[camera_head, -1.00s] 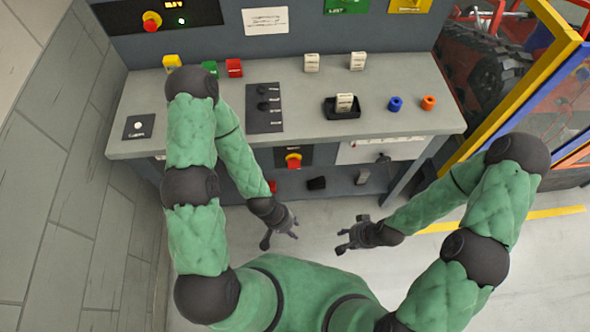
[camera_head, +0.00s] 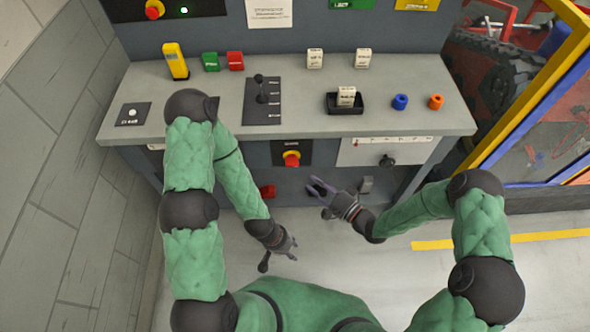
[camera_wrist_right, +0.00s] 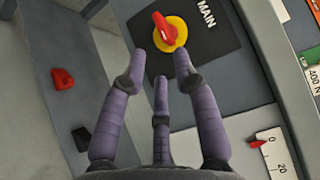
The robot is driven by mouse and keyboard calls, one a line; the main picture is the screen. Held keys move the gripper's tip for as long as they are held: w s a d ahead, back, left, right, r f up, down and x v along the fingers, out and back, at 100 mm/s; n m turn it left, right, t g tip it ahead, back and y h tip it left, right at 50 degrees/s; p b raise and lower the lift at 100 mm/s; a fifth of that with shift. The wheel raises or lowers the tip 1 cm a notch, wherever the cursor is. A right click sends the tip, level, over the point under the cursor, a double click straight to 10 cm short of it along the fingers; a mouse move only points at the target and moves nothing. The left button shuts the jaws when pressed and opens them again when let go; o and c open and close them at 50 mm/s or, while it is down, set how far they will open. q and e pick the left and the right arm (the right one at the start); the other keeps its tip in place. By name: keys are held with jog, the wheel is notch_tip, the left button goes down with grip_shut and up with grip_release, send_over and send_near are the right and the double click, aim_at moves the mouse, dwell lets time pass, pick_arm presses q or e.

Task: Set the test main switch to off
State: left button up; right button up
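The main switch has a red handle on a yellow disc and sits on a dark plate marked MAIN, on the front of the bench below its top. It shows in the head view (camera_head: 291,160) and at the top of the right wrist view (camera_wrist_right: 164,30). My right gripper (camera_head: 319,189) is open and empty, below and a little right of the switch. In the wrist view its spread fingers (camera_wrist_right: 162,62) point at the switch, apparently without gripping the handle. My left gripper (camera_head: 280,254) is open and empty, low in front of the bench.
Another red-and-yellow switch (camera_head: 154,10) is on the upper panel beside a green light. A scale panel with a dark knob (camera_head: 386,161) is right of the main switch. Red (camera_wrist_right: 63,79) and black (camera_wrist_right: 82,138) blocks lie below. The benchtop (camera_head: 215,105) holds several small items.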

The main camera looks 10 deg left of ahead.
aim_at(292, 162)
jog(key=b+x, duration=0.3)
jog(key=x, duration=0.6)
jog(key=shift+w+a, duration=0.2)
jog(key=shift+a, duration=0.15)
grip_shut()
